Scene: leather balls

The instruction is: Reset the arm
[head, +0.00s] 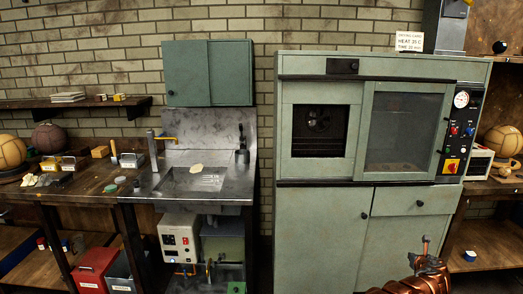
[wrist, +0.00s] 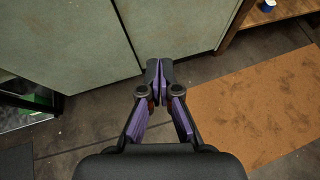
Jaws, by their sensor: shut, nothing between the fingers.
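My gripper shows in the wrist view (wrist: 155,68), pointing down toward the floor. Its two dark fingers with purple pads meet at the tips, with nothing held between them. In the head view, part of my copper-coloured arm shows at the bottom right edge, in front of the lower doors of the green cabinet (head: 318,235). The fingertips cannot be made out in the head view.
An oven-like unit with a glass door (head: 402,130) tops the cabinet. A metal sink counter (head: 190,180) stands left of it. Leather balls (head: 48,138) lie on the left bench and on the right shelf (head: 503,140). A brown mat (wrist: 260,110) covers the floor at right.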

